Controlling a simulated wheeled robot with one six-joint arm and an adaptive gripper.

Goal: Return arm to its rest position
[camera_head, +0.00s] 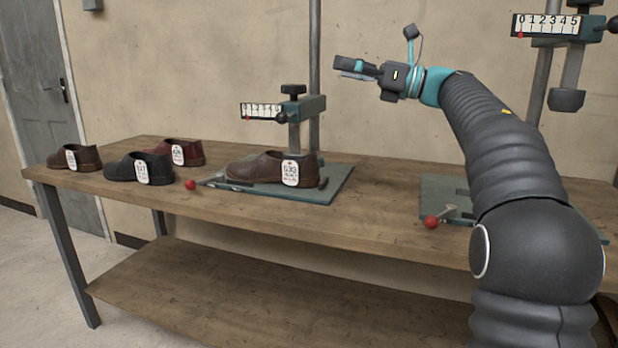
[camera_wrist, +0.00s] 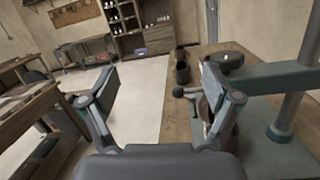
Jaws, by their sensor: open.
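My gripper (camera_head: 357,68) is raised above the workbench in the head view, pointing left, well clear of the things on the bench. In the wrist view my gripper (camera_wrist: 158,88) shows its two fingers spread wide with nothing between them. A brown shoe (camera_head: 268,168) with a white label sits on the green plate (camera_head: 338,186) of the middle stitcher (camera_head: 305,108). That stitcher has a numbered scale (camera_head: 260,111) with a red marker near the left end, and a red-knobbed lever (camera_head: 190,184) at its front.
Three labelled shoes stand on the left of the bench (camera_head: 385,220): brown (camera_head: 84,158), black (camera_head: 126,167) and dark red (camera_head: 186,150). A second stitcher (camera_head: 566,98) with a red knob (camera_head: 430,221) is at right, partly behind my arm. Open floor (camera_wrist: 146,95) shows in the wrist view.

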